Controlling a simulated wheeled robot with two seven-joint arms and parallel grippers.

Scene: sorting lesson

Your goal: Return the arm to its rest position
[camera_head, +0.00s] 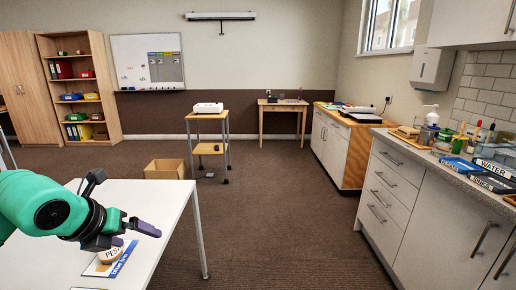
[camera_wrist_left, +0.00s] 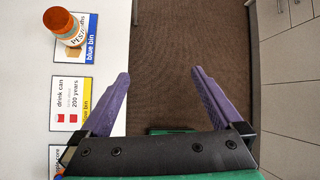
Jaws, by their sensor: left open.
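My left gripper (camera_head: 130,236) is at the end of the green arm, over the right part of the white table (camera_head: 55,262). In the left wrist view its purple fingers (camera_wrist_left: 161,74) are spread wide with nothing between them. An orange container with a white label (camera_wrist_left: 62,27) stands on a card marked "blue bin" (camera_wrist_left: 91,42), apart from the fingers. In the head view the container (camera_head: 112,253) shows partly behind the gripper, on the same card (camera_head: 104,269). My right gripper is not in view.
Another card reads "drink can, 200 years" (camera_wrist_left: 69,104). Beyond the table's right edge is open brown floor (camera_head: 270,225). A cardboard box (camera_head: 165,169) and a wheeled cart (camera_head: 209,116) stand behind the table. A counter with drawers (camera_head: 385,192) is at the right.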

